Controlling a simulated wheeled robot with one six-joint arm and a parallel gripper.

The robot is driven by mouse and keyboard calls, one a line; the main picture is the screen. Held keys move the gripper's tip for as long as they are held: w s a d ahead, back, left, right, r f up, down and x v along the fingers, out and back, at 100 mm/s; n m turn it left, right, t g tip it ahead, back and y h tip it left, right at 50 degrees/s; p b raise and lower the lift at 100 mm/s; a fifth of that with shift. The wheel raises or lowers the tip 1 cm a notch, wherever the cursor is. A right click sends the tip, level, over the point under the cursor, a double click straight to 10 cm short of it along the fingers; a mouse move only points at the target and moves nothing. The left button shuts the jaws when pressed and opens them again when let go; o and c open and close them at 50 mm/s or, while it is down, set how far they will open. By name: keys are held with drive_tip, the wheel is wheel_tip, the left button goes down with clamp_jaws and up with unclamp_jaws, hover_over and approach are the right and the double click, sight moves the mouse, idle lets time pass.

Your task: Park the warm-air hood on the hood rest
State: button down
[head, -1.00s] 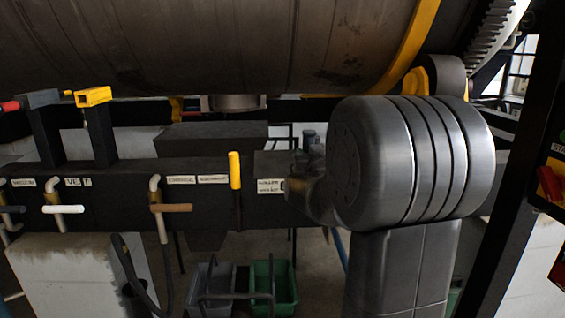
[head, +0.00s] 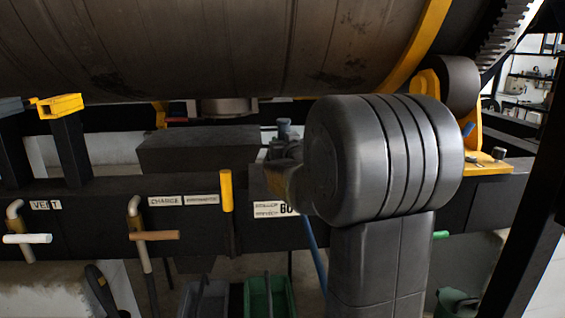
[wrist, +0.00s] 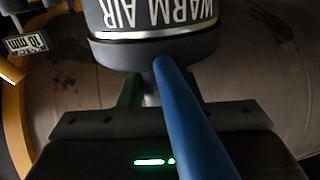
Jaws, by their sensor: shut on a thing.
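The warm-air hood (wrist: 155,18) fills the top of the wrist view, a pale and grey round body with upside-down "WARM AIR" lettering. My gripper (wrist: 156,92) is shut on it at a narrow part under the dark rim; the grip is partly hidden. A blue bar or hose (wrist: 190,115) runs from the rim towards the camera, across my gripper. In the head view my arm hides the gripper and most of what it holds. No hood rest is labelled; I cannot tell whether the yellow-topped black post (head: 70,150) is part of it.
A big metal drum (head: 200,50) spans the top. The black beam (head: 90,230) carries valves, including a white handle (head: 28,239) and a brown handle (head: 155,236), and a yellow upright handle (head: 226,190). A dark box (head: 195,152) stands behind. A green bin (head: 268,298) is below.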

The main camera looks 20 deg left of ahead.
drive_tip(key=shift+f+p, duration=0.4)
drive_tip(key=shift+f, duration=2.2)
drive_tip(key=shift+f, duration=0.2)
drive_tip(key=c, duration=1.1)
unclamp_jaws()
drive_tip(key=shift+o, duration=0.2)
drive_tip(key=shift+r, duration=0.15)
